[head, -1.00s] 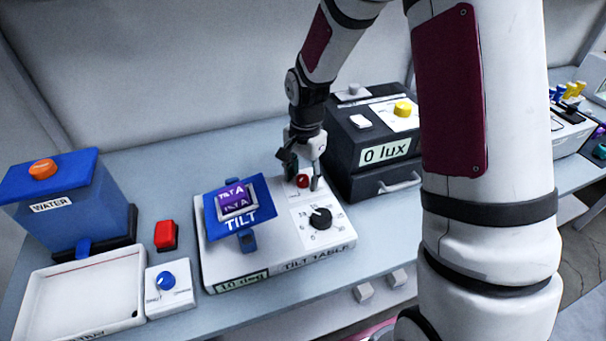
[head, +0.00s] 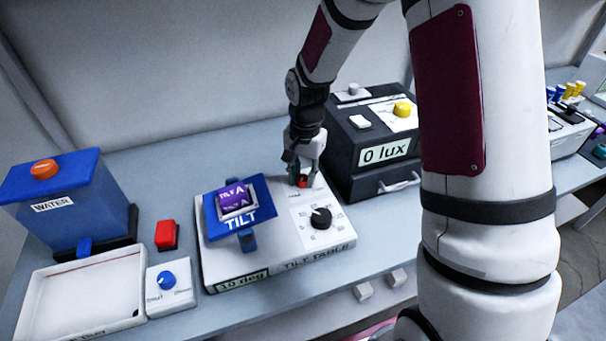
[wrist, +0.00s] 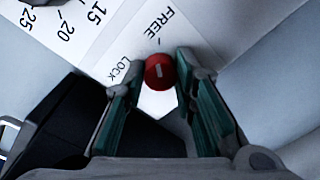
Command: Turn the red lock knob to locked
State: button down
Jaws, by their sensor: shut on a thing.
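In the head view the knob (head: 302,182) is partly hidden by my gripper (head: 300,176).
A black angle dial (head: 320,217) lies just in front of the knob. A blue tilt plate (head: 262,192) stands to the left. A dark light box (head: 345,160) reading 0 lux stands close on the right. A blue water tank (head: 85,220) is far left.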

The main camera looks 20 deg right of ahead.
jog(key=n, duration=0.4)
jog(key=shift+p, duration=0.3)
jog(key=n, duration=0.4)
jog(key=shift+d+p, duration=0.1)
jog(key=shift+p, duration=0.2)
jog(key=n, duration=0.4)
jog(key=shift+w+p, duration=0.1)
jog(key=shift+p, duration=0.25)
jog(key=shift+n, duration=2.1)
jog(key=c, duration=1.3)
grip_release()
